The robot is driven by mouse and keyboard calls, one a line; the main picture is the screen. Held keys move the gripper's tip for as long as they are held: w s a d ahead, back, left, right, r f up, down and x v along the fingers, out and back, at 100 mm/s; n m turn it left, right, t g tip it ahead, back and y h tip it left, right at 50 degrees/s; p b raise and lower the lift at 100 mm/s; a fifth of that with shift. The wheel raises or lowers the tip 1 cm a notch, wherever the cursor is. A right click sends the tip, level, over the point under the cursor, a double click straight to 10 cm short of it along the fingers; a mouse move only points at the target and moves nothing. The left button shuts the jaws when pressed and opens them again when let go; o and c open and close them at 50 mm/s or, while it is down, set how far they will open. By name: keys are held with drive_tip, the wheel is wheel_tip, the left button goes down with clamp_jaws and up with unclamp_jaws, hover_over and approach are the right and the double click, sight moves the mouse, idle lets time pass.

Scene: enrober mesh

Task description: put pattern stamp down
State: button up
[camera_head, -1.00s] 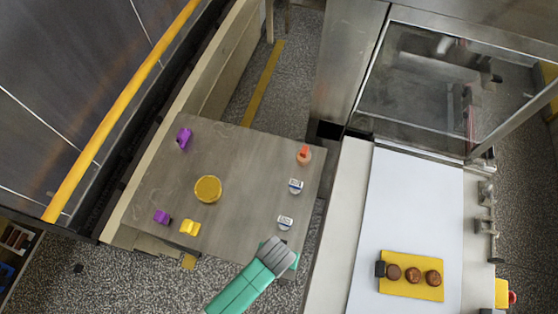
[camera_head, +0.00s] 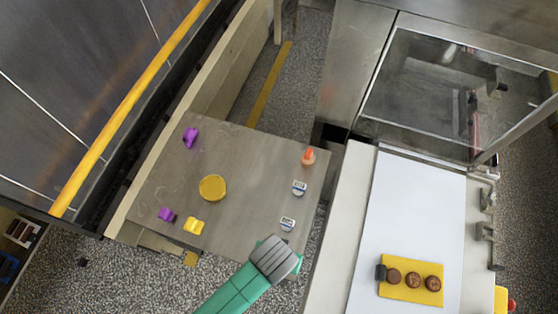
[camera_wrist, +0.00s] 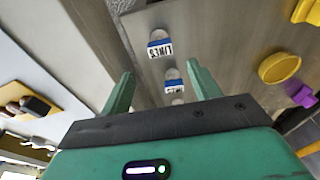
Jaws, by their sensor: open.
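My gripper (camera_wrist: 160,70) is open, with its two green fingers apart. In the head view, the grey wrist and green arm cover most of it at the table's lower right edge. Two small white-and-blue labelled pieces are in front of the fingers, a farther one (camera_wrist: 160,45) and a nearer one (camera_wrist: 173,80). They also show in the head view, upper (camera_head: 299,187) and lower (camera_head: 287,224). Nothing is seen held. I cannot tell for sure which piece is the pattern stamp; an orange-topped piece (camera_head: 308,157) stands farther up the table's right side.
The grey table (camera_head: 245,195) also carries a yellow disc (camera_head: 212,188), two purple pieces (camera_head: 191,137) (camera_head: 167,215) and a yellow piece (camera_head: 194,226). A white belt (camera_head: 415,210) on the right bears a yellow mat (camera_head: 410,294) with brown chocolates and a dark block (camera_head: 381,272). The table's middle is mostly clear.

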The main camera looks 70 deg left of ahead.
drive_tip(key=shift+r, duration=0.35)
drive_tip(key=w+r+m+t+y, duration=0.25)
drive_tip(key=w+r+t, duration=0.45)
drive_tip(key=w+r, duration=1.15)
drive_tip(key=w+d+r+m+t, duration=0.2)
drive_tip(key=w+r+t, duration=0.15)
drive_tip(key=r, duration=0.55)
drive_tip(key=w+d+r+m+t, duration=0.1)
drive_tip(key=w+d+r+t, duration=0.25)
drive_tip(key=r, duration=0.55)
drive_tip(key=s+d+r+m+t+h, duration=0.1)
drive_tip(key=s+d+r+t, duration=0.1)
drive_tip(key=r, duration=0.8)
drive_tip(key=s+d+r+m+t+h, duration=0.1)
drive_tip(key=d+r+t, duration=0.3)
drive_tip(key=r, duration=0.6)
drive_tip(key=s+d+r+m+t+h, duration=0.2)
drive_tip(key=s+d+r+m+t, duration=0.1)
drive_tip(key=r, duration=0.7)
drive_tip(key=shift+s+r+t, duration=0.25)
drive_tip(key=shift+r+t, duration=0.05)
drive_tip(key=shift+t, duration=0.2)
